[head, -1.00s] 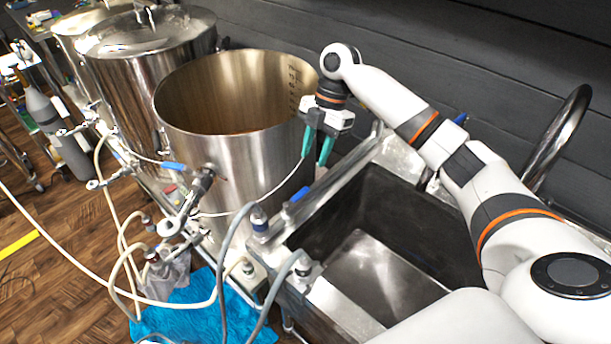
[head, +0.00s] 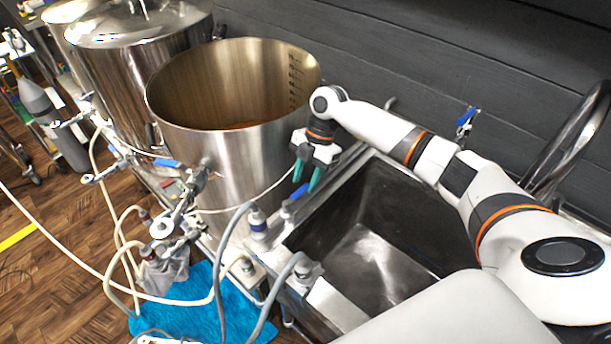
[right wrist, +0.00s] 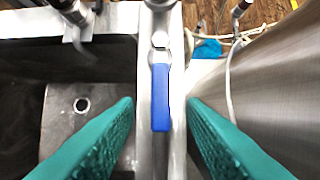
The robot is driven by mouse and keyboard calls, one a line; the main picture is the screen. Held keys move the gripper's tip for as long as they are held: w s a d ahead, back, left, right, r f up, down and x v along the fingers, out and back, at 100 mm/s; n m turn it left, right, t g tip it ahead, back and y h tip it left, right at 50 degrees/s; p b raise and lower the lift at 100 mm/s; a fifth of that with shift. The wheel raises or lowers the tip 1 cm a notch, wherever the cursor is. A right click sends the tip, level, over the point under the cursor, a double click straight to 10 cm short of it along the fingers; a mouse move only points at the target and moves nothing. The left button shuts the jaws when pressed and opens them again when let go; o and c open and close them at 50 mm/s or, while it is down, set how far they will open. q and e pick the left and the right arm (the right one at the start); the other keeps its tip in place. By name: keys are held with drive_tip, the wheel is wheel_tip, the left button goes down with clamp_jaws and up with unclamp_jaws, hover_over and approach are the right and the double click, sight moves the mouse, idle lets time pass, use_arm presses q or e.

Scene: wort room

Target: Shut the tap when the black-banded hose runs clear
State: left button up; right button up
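A tap with a blue lever (head: 298,191) sits on the steel rail between the big open kettle and the sink. The lever also shows in the right wrist view (right wrist: 160,98), between my fingers but not gripped. My right gripper (head: 304,177) is open, its teal fingers pointing down just above the lever. Grey hoses (head: 229,235) with dark-collared fittings (head: 258,220) run near the sink's front left corner. I cannot tell which hose is black-banded, nor see any liquid running. My left gripper is out of view.
The dark sink (head: 400,215) is to the right. Cream hoses (head: 75,252) trail over the floor and a blue cloth (head: 190,318).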

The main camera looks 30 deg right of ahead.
drive_tip(key=shift+a+f, duration=0.1)
drive_tip(key=shift+f, duration=0.35)
drive_tip(key=shift+c, duration=0.4)
clamp_jaws()
